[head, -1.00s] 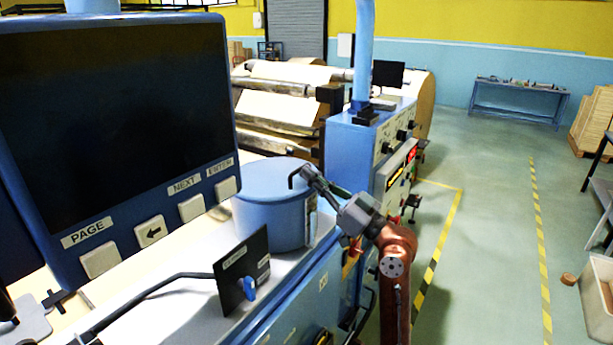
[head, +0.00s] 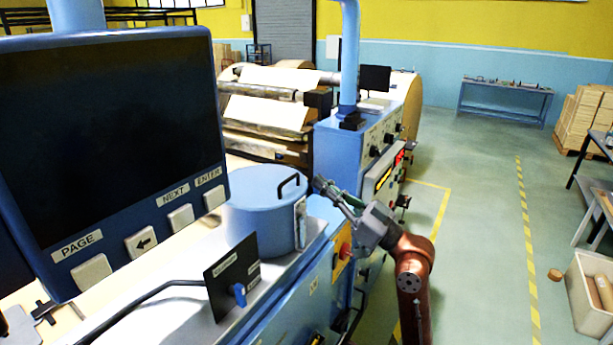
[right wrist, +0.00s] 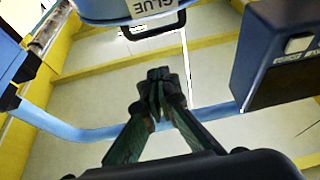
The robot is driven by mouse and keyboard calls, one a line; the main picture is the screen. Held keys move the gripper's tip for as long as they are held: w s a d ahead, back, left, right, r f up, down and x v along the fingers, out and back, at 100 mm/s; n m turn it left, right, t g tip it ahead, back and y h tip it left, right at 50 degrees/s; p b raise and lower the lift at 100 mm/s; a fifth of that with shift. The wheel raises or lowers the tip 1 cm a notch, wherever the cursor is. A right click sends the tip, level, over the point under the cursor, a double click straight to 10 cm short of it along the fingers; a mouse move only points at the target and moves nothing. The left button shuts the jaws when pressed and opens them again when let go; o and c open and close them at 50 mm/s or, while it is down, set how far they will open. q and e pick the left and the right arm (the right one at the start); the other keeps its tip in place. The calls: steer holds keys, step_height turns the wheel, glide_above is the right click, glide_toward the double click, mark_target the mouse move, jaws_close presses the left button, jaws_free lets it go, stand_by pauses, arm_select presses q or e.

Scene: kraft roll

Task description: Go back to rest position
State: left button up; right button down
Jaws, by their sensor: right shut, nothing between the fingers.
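My right gripper (head: 322,187) is shut and empty. It is just right of the blue lidded pot (head: 262,215), and its fingertips are apart from the black handle (head: 289,184) on the lid. In the right wrist view the closed fingertips (right wrist: 160,84) have nothing between them. The pot, marked GLUE (right wrist: 150,8), is at the top edge there, with its handle below it. My right arm comes up from the lower right in the head view. I do not make out my left gripper.
A large blue-framed screen (head: 105,150) with buttons fills the left. A small black panel with a blue knob (head: 238,293) stands before the pot. A blue control cabinet (head: 345,150) rises behind my gripper. The floor (head: 470,230) to the right is open; a bin (head: 590,295) stands far right.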

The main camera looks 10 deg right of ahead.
steer(key=s+d+f+m+g+h, duration=0.2)
steer(key=s+f+h, duration=0.1)
steer(key=f, duration=1.2)
steer(key=s+d+f+m+g+h, duration=0.1)
steer(key=s+d+f+h, duration=0.25)
steer(key=f, duration=1.15)
steer(key=s+d+f+m+g+h, duration=0.1)
steer(key=s+f+m+g+h, duration=0.2)
steer(key=f, duration=1.2)
steer(key=s+d+f+m+g+h, duration=0.1)
steer(key=s+d+f+g+h, duration=0.3)
steer(key=s+f, duration=1.2)
steer(key=s+d+f+m+g+h, duration=0.1)
steer(key=s+d+f+g+h, duration=0.15)
steer(key=s, duration=0.65)
steer(key=s+d+f+m+g+h, duration=0.15)
steer(key=s+f, duration=0.25)
steer(key=s, duration=0.4)
step_height(320, 180, down, 28)
steer(key=s+n+y, duration=0.1)
steer(key=s, duration=0.2)
steer(key=s+a+f+n+g, duration=0.1)
steer(key=s+f+g, duration=0.1)
steer(key=s+f, duration=1.6)
steer(key=shift+s, duration=0.9)
